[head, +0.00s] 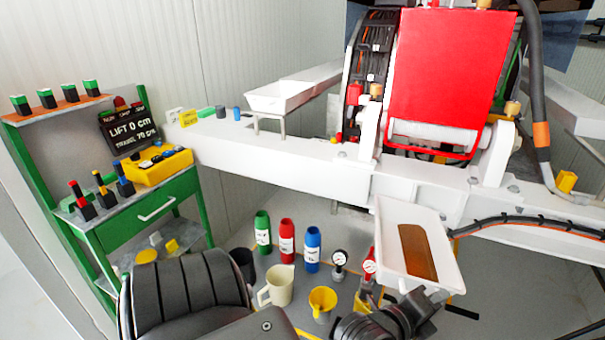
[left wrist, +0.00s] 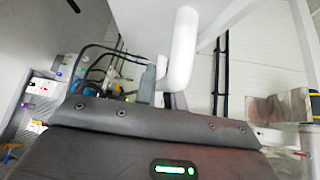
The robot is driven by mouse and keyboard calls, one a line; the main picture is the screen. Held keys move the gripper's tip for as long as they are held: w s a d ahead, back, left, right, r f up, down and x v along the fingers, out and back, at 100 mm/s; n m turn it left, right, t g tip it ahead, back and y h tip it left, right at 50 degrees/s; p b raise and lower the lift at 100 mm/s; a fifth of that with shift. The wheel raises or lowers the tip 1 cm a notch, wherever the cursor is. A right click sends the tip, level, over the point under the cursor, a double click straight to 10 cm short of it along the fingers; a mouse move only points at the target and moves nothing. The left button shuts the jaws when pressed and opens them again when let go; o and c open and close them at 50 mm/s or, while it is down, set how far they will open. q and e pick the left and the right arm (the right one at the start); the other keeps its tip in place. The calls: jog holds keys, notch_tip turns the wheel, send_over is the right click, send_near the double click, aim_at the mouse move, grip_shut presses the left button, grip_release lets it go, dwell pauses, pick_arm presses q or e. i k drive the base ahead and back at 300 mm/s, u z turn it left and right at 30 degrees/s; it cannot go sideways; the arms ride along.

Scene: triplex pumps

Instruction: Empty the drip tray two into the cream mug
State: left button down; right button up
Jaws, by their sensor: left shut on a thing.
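A white drip tray (head: 445,240) with a pool of brown liquid (head: 417,252) is at the right of the head view, in front of the white beam. My left gripper (head: 425,302) is shut on the near edge of this tray; its fingertips are partly hidden by its own dark body. The cream mug (head: 279,286) stands upright on the grey floor, left of the gripper and apart from the tray. A second white tray (head: 284,96) rests on a stand behind the beam. I cannot read a number on either tray. My right gripper is not in view.
Green (head: 262,231), red (head: 286,241) and blue (head: 312,246) bottles stand behind the mug. A green cart (head: 150,205) stands left. A black hose (head: 530,222) runs right of the tray.

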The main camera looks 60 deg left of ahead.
aim_at(279, 278)
jog(key=z, duration=0.75)
jog(key=k, duration=1.35)
jog(key=u, duration=1.65)
